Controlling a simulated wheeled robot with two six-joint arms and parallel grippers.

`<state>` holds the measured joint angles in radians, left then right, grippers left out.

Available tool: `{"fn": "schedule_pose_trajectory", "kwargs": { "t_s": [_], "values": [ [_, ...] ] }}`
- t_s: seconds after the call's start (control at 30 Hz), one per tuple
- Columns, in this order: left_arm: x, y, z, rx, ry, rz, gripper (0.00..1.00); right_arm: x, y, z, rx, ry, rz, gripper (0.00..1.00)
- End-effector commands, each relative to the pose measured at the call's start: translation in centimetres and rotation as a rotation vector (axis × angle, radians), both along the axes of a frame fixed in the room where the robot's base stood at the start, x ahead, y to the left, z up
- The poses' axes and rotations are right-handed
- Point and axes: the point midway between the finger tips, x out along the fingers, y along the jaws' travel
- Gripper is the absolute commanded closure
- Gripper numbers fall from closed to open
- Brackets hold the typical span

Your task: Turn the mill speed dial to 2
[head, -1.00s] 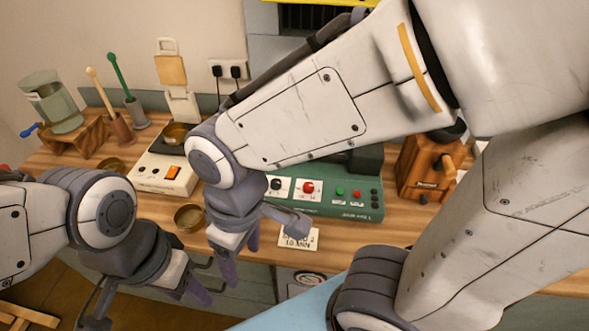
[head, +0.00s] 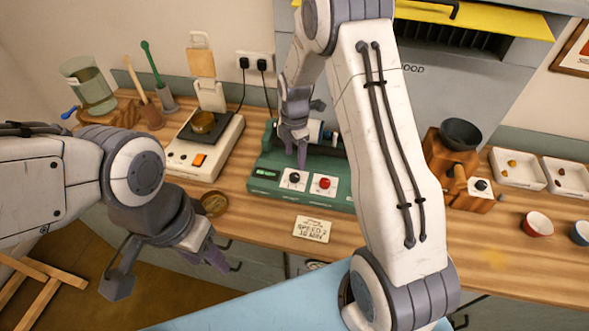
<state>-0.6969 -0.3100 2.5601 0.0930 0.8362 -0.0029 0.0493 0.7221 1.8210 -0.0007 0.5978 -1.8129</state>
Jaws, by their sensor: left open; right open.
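The green mill (head: 262,172) stands on the wooden counter and has two knobs on white plates on its sloped front. One is a black dial (head: 294,178) and the other a red dial (head: 324,183); their labels are too small to read. My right gripper (head: 296,158) is open and points down just above and behind the black dial, apart from it. My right forearm hides the mill's right part. A card (head: 312,229) reading "SPEED 2 10 MIN" lies in front of the mill. My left gripper (head: 214,256) is open and empty by the counter's front edge.
A white scale (head: 212,158) with an orange switch stands left of the mill, a brass bowl (head: 214,204) in front. A wooden grinder (head: 452,165), white trays (head: 516,167) and a red cup (head: 537,224) stand at right. The grey hood (head: 440,90) is behind.

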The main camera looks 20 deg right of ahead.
Motion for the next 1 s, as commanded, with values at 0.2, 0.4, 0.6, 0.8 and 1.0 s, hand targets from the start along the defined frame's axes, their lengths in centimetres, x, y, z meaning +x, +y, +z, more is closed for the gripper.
{"fn": "schedule_pose_trajectory", "kwargs": {
  "t_s": [0.2, 0.4, 0.6, 0.8, 1.0],
  "values": [
    [0.0, 0.0, 1.8, 0.000, 0.000, -0.003, 0.50, -0.2, 0.0, -4.1, 0.001, 0.007, -0.001, 0.30],
    [0.0, 0.0, 2.6, 0.000, 0.000, -0.004, 0.50, -0.1, 0.1, -6.7, 0.000, 0.004, -0.002, 0.30],
    [0.0, 0.0, 2.8, 0.000, 0.000, -0.005, 0.50, 0.0, 0.1, -7.8, 0.001, 0.001, -0.002, 0.30],
    [0.0, 0.0, 2.8, 0.000, 0.000, -0.005, 0.50, 0.0, 0.1, -7.8, 0.000, 0.000, -0.002, 0.30],
    [0.0, 0.0, 2.8, 0.000, 0.000, -0.005, 0.50, 0.0, 0.1, -7.8, 0.000, 0.000, -0.002, 0.95]
  ]
}}
